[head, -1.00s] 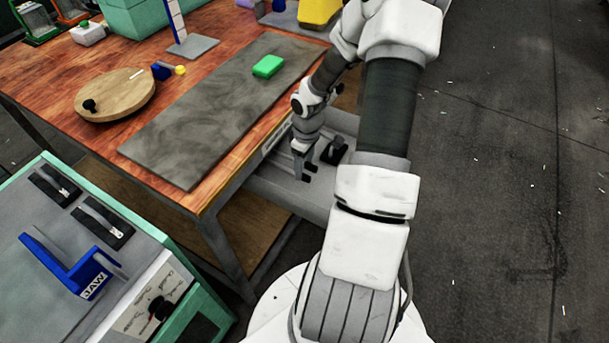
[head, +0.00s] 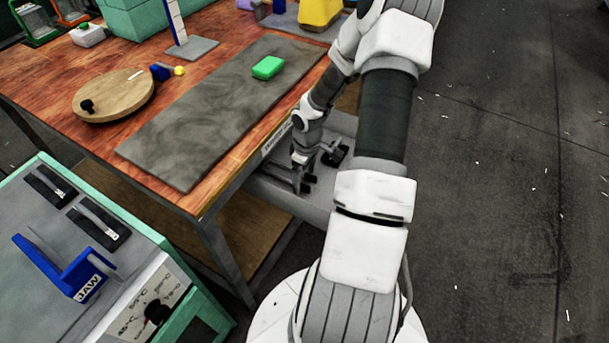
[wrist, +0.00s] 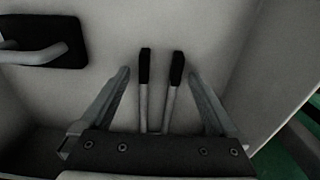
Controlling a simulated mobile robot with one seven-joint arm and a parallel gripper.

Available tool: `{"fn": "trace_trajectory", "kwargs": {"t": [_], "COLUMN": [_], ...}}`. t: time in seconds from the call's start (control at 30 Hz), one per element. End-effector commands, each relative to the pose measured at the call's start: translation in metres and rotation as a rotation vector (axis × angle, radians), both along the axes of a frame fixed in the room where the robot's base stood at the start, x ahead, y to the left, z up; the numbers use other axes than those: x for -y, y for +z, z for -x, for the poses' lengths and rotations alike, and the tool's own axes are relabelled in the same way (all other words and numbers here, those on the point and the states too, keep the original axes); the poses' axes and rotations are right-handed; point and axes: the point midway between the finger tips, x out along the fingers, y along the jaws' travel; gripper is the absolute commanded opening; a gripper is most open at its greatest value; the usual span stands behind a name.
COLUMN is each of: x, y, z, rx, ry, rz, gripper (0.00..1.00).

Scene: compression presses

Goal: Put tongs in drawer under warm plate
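A long grey plate (head: 200,130) lies on the wooden table, with a pulled-out grey drawer (head: 278,192) below its right edge. My gripper (head: 308,172) points down inside this drawer. In the wrist view, the tongs (wrist: 157,95) show as two slim metal arms with black ends, over the pale drawer floor. My open gripper fingers (wrist: 158,78) stand on either side of the tongs, with a visible gap on each side. I cannot tell whether the tongs rest fully on the floor. The tongs' other ends are hidden behind my gripper body.
A black block with a metal handle (wrist: 45,48) is at the drawer's upper left in the wrist view. A green block (head: 267,67) lies on the plate. A round wooden board (head: 115,95) is beside it. A teal-edged machine (head: 95,250) stands at lower left.

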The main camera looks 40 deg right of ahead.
Motion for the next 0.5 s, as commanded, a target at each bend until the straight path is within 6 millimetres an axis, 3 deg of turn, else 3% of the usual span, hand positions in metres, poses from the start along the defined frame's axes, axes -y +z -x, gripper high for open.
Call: {"fn": "trace_trajectory", "kwargs": {"t": [0.27,0.5], "x": [0.001,0.002], "y": [0.008,0.056], "z": [0.0,0.001], "rx": [0.001,0.003], "ry": [-0.001,-0.002], "rz": [0.0,0.003], "gripper": [0.94,0.94]}}
